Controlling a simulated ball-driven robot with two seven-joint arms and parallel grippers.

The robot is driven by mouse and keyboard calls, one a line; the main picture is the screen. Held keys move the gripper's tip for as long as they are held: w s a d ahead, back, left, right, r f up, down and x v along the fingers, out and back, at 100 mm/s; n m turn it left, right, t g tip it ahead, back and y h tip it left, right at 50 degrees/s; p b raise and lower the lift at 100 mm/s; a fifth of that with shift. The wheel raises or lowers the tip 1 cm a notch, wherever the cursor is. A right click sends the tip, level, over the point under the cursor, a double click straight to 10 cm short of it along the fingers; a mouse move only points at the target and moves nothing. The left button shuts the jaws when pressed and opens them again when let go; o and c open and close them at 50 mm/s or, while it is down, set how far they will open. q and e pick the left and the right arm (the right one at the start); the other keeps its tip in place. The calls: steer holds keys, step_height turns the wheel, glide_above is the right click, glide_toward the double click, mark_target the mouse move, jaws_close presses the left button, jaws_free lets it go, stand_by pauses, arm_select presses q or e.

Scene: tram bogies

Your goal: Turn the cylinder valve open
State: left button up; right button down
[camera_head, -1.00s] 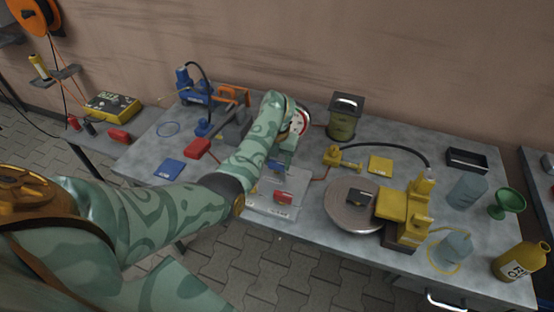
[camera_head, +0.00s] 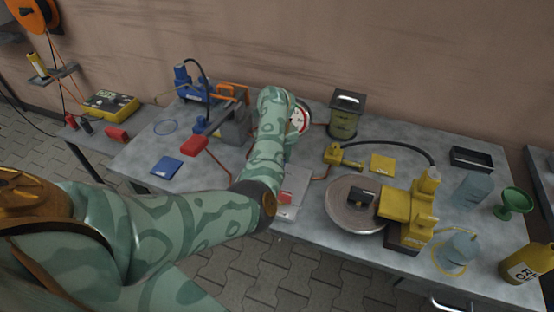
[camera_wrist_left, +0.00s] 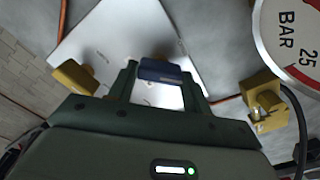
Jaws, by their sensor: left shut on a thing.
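In the left wrist view, a blue valve handle (camera_wrist_left: 160,70) sits between the two fingers of my left gripper (camera_wrist_left: 160,80), which is shut on it. Brass fittings show on both sides, one at the left (camera_wrist_left: 75,76) and one at the right (camera_wrist_left: 263,98), with copper pipe beyond them. A pale plate (camera_wrist_left: 110,40) lies behind the handle. A round gauge (camera_wrist_left: 290,45) marked 25 BAR is at upper right. In the head view the gauge (camera_head: 301,120) shows just right of my left arm, which hides the handle and most of the gripper. My right gripper is not in view.
On the bench, a blue pump (camera_head: 190,85) and a red-ended lever (camera_head: 193,145) stand left of my arm. A dark green canister (camera_head: 344,117) is behind right. A round disc (camera_head: 345,215) and a yellow press (camera_head: 405,215) stand to the right.

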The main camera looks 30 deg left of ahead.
arm_select(q)
steer(key=n+b, duration=0.2)
steer(key=n, duration=0.3)
steer(key=shift+f+b, duration=0.1)
steer(key=shift+b, duration=0.25)
steer(key=shift+n+b, duration=0.95)
steer(key=shift+n, duration=1.05)
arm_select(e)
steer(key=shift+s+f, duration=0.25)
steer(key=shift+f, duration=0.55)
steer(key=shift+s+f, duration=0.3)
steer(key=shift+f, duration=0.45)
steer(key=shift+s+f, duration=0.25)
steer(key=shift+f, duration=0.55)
arm_select(q)
steer(key=shift+r, duration=0.2)
steer(key=o, duration=1)
step_height(320, 180, up, 16)
steer(key=p, duration=0.6)
steer(key=shift+r, duration=0.1)
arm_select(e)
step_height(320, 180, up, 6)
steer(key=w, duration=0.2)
